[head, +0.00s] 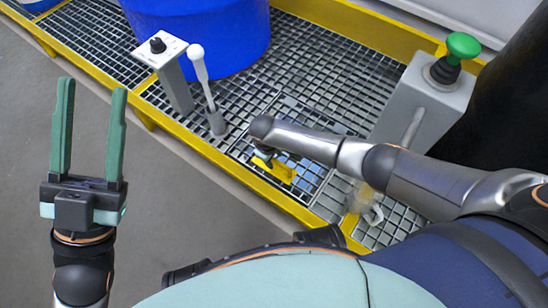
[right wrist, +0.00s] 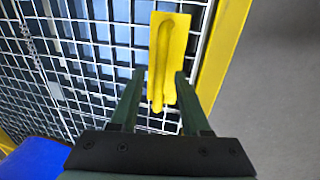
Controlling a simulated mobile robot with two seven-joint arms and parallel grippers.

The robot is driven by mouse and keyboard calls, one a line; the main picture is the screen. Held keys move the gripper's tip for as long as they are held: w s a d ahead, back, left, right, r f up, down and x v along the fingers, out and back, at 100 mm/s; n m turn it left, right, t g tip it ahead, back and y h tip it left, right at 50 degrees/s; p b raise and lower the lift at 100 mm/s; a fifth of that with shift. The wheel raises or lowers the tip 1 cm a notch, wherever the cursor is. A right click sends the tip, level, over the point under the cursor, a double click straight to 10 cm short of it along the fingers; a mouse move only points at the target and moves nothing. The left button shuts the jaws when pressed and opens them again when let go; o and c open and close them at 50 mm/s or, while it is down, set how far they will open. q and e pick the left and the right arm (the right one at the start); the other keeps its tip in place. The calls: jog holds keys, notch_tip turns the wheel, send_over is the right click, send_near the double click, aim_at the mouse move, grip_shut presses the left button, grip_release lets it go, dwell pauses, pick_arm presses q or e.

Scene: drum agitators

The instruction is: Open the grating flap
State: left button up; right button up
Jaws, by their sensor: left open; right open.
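The grating flap (head: 297,112) is a metal grid panel lying flat in the grated platform. Its yellow handle plate (head: 283,172) lies near the platform's front yellow edge, partly hidden by my right wrist. In the right wrist view, the yellow handle plate (right wrist: 168,58) has a raised long grip and lies across the grid (right wrist: 100,50). My right gripper (right wrist: 156,78) is open, pointing at the plate, with its fingers on either side of the plate's near end; contact cannot be told. My left gripper (head: 92,85) is open and empty over the grey floor, left of the platform.
A blue drum (head: 205,35) stands on the platform at the back. A white-knobbed lever (head: 204,80) and a grey post with a black knob (head: 170,70) stand left of the flap. A grey box with a green button (head: 463,46) stands right. A yellow rim (head: 215,155) borders the platform.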

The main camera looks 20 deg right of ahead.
jog(key=shift+c, duration=0.4)
grip_shut()
dwell(0.9)
